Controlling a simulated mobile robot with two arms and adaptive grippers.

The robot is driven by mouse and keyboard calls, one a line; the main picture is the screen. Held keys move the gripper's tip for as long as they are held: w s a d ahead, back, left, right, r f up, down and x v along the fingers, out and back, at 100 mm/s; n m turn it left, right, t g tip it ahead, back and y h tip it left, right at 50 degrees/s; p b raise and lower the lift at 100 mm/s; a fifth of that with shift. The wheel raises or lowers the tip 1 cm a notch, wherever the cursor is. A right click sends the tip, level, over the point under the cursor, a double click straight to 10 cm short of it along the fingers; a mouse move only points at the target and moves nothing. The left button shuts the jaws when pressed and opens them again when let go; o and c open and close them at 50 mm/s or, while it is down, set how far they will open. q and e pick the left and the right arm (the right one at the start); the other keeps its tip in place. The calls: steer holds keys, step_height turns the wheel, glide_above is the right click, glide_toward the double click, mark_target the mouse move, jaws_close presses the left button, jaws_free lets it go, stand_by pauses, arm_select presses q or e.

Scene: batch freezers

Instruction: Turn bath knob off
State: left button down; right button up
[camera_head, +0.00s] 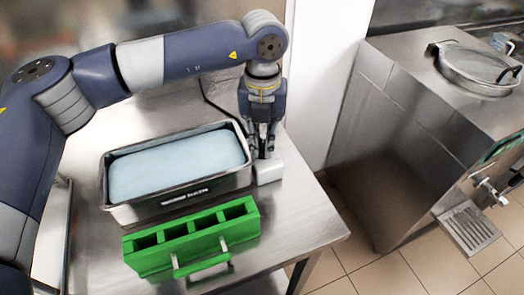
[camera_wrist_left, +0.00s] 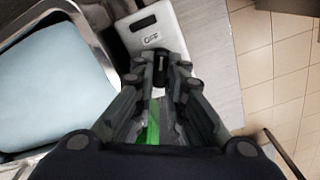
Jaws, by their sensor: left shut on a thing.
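A metal water bath (camera_head: 178,195) with pale blue liquid (camera_head: 178,162) stands on the steel table. A white control box (camera_head: 269,173) sits at its right end; in the left wrist view it shows a dark display and a small label that seems to read OFF (camera_wrist_left: 151,39). The black bath knob (camera_wrist_left: 160,70) is between the fingertips of my left gripper (camera_head: 264,150). The gripper points down over the box and is shut on the knob. In the head view the fingers hide the knob, and its angle cannot be told. My right gripper is not in view.
A green rack (camera_head: 192,237) with several square slots and a handle stands in front of the bath. A black cable runs behind the control box. A steel batch freezer (camera_head: 420,120) stands at the right, across a tiled floor. The table's front right corner (camera_head: 310,228) is bare.

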mark_target(263, 145)
arm_select(q)
steer(key=n+b, duration=0.3)
steer(key=shift+w+n, duration=0.1)
steer(key=shift+n, duration=0.3)
steer(key=shift+d+r+n+b, duration=0.1)
steer(key=shift+r+n+b, duration=0.05)
steer(key=shift+n+b, duration=0.6)
steer(key=c, duration=1.6)
jaws_free()
steer(key=shift+c, duration=0.2)
step_height(263, 145, up, 12)
